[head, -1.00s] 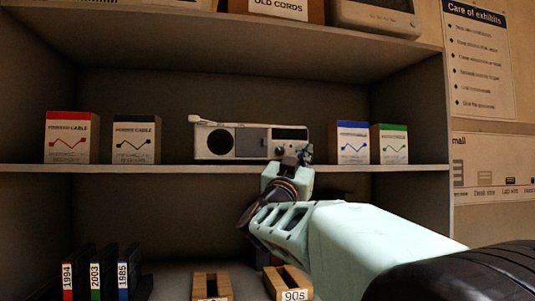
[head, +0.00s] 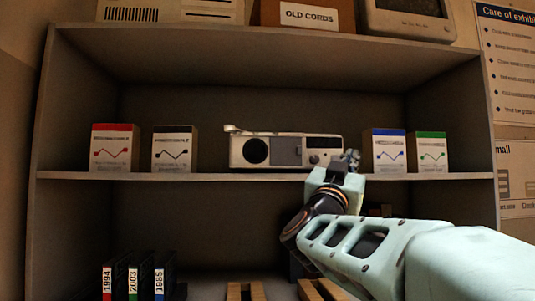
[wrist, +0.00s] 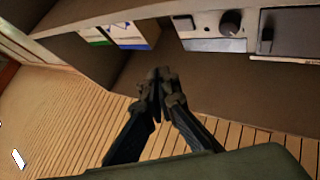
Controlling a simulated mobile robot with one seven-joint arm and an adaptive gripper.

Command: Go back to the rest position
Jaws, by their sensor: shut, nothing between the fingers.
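My gripper (head: 347,160) is in front of the middle shelf in the head view, between the radio and the blue-topped cable box. In the wrist view my gripper (wrist: 160,92) has its dark fingertips together with nothing between them. The arm reaches in from the lower right. The cream radio (head: 285,150) stands on the middle shelf, and part of it shows at the top right of the wrist view (wrist: 222,28). I cannot tell how far the gripper is from the shelf edge.
Cable boxes with red (head: 115,148), black (head: 174,149), blue (head: 385,150) and green (head: 427,152) tops stand on the middle shelf (head: 90,176). Binders (head: 133,277) and wooden holders (head: 245,291) are below. A box labelled OLD CORDS (head: 306,14) and a monitor (head: 408,16) sit on top.

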